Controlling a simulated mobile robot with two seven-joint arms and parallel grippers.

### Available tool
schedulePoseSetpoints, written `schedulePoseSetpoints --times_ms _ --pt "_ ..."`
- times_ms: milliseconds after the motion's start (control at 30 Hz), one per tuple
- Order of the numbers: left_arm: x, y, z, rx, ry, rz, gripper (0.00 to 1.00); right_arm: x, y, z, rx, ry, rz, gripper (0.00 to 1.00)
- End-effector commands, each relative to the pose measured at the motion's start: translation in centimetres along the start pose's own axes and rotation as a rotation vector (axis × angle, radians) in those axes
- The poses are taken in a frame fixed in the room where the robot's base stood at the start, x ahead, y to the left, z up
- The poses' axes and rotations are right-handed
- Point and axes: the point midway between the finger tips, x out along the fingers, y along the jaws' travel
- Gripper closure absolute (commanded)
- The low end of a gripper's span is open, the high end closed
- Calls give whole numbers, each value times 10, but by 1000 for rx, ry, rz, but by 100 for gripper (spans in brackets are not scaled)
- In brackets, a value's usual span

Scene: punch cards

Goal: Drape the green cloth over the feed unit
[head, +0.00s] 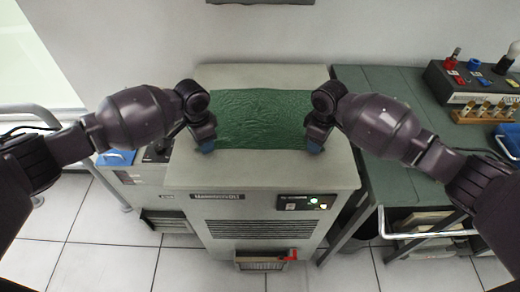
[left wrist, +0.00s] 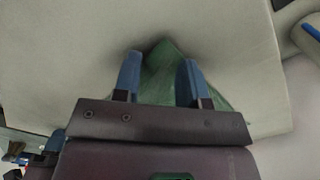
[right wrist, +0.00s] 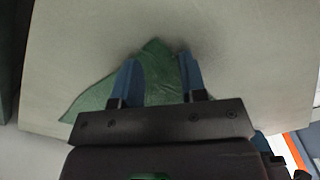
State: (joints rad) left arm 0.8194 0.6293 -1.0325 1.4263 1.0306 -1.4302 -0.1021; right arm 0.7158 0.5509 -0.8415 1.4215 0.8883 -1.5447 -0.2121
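The green cloth (head: 262,115) lies spread, slightly wrinkled, on top of the grey cabinet that I take as the feed unit (head: 262,172). A bare strip of the top shows in front of the cloth. My left gripper (head: 206,147) is at the cloth's front left corner; in the left wrist view its blue fingers (left wrist: 158,80) stand apart with a cloth corner (left wrist: 160,68) between them. My right gripper (head: 314,148) is at the front right corner; in the right wrist view its fingers (right wrist: 160,80) stand apart, with cloth (right wrist: 158,70) between them. Both fingertips are close to the top.
A green-topped bench (head: 385,90) stands directly right of the cabinet, with a dark box (head: 475,82) of colored parts on it. A blue item (head: 116,157) sits on a low unit at the left. The wall is close behind. Tiled floor (head: 190,268) is open in front.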

Motion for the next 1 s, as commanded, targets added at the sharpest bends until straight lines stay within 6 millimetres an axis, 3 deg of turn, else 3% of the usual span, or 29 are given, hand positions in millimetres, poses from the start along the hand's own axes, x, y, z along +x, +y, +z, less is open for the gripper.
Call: schedulePoseSetpoints --times_ms 500,1000 --pt "1 0 0 0 -1 0 100 2 0 1 1 -3 -2 100" --pt "0 0 1 -1 -2 0 100 2 0 1 1 -4 -1 100"
